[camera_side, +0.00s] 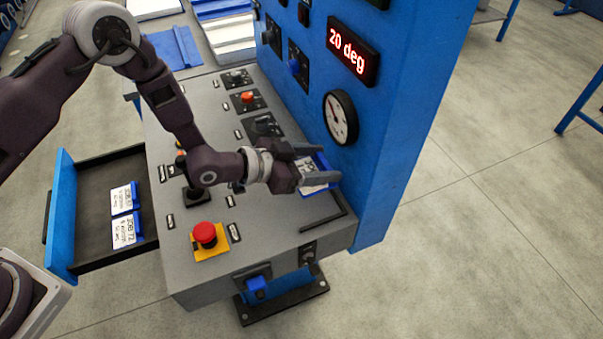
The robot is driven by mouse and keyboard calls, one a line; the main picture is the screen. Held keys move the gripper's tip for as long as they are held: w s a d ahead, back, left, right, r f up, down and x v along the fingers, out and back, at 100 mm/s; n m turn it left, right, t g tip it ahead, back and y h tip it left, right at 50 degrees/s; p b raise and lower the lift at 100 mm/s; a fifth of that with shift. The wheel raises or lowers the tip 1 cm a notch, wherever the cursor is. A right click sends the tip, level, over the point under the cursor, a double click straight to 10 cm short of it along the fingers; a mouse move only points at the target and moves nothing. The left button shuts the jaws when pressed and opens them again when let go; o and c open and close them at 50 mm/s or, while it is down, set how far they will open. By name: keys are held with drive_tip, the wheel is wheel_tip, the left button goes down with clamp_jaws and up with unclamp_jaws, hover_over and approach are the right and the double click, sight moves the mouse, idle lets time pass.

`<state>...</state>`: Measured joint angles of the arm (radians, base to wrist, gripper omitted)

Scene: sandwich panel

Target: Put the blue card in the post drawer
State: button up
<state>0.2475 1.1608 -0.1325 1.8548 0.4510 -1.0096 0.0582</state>
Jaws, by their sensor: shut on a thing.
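The blue card (323,161) is at the right end of the grey console top, beside the blue upright panel. It has a white printed area and a blue border. My gripper (318,166) is shut on it, and the fingers hide part of it. I cannot tell whether the card touches the console top. The post drawer (98,156) is pulled open at the left side of the console, with a blue front and a dark inside. Two white cards with blue edges (122,198) (126,231) lie in it.
The console (280,220) carries a red emergency button (205,235) on a yellow plate, a black lever (196,194) and several switches. A black corner strip (325,218) lies near its right edge. The blue panel holds a gauge (340,117) and a display (352,50) reading "20 deg".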

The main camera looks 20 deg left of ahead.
drive_tip(key=shift+r, duration=0.35)
drive_tip(key=w+a+r+n+t+y, duration=0.1)
drive_tip(key=a+r+n+t+y, duration=0.15)
drive_tip(key=a+r, duration=0.75)
drive_tip(key=w+a+r+n+t+y, duration=0.15)
drive_tip(key=a+r+n+y, duration=0.35)
drive_tip(key=a, duration=0.8)
drive_tip(key=s+a+r+n+y, duration=0.1)
drive_tip(key=s+a+r, duration=0.1)
drive_tip(key=a+r, duration=0.15)
drive_tip(key=s+a+r+y, duration=0.1)
drive_tip(key=s+a+r, duration=0.1)
drive_tip(key=a, duration=0.3)
drive_tip(key=s+f+m+g+h, duration=0.1)
drive_tip(key=s+m+h, duration=0.2)
drive_tip(key=s, duration=0.3)
drive_tip(key=shift+s+f+h, duration=0.25)
drive_tip(key=shift+s+h, duration=0.15)
drive_tip(key=shift+h, duration=0.15)
drive_tip(key=shift+d, duration=0.1)
